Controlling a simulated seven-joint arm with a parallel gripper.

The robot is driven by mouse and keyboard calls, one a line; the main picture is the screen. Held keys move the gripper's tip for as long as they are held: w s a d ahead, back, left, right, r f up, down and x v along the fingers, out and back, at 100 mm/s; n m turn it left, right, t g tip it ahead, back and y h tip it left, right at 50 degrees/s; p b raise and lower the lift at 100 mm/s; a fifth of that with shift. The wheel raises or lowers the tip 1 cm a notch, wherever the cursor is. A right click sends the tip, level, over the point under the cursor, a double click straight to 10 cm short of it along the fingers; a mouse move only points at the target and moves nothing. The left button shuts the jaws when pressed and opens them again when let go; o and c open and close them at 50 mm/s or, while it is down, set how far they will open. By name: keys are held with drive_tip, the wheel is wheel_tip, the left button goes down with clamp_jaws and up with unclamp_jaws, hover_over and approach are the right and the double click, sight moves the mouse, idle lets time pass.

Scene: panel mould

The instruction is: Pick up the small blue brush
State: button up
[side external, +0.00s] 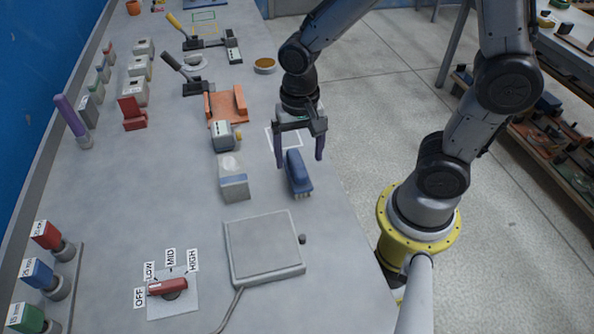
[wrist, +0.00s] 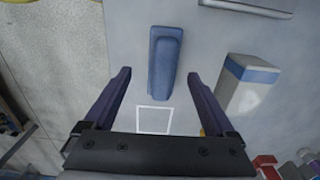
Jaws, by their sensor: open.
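The small blue brush (side external: 297,172) lies on the grey table near its right edge in the side external view, its pale bristles showing at its near end. In the wrist view the brush (wrist: 164,62) lies ahead of the fingertips, roughly centred between their lines. My gripper (side external: 299,162) is open, its two purple fingers spread wide and pointing down around the far end of the brush. In the wrist view my gripper (wrist: 158,76) holds nothing between its fingers. I cannot tell the exact height of the fingertips above the table.
A white box with a blue band (side external: 233,180) stands left of the brush. A grey square plate (side external: 264,246) lies nearer the camera. A white outlined square (wrist: 154,120) is marked on the table. An orange holder (side external: 226,106) and a small grey device (side external: 224,137) stand farther back.

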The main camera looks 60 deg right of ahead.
sight(297, 161)
drive_tip(key=f, duration=0.4)
drive_tip(key=shift+w+a, duration=0.15)
drive_tip(key=shift+w, duration=0.05)
drive_tip(key=shift+c, duration=0.3)
clamp_jaws()
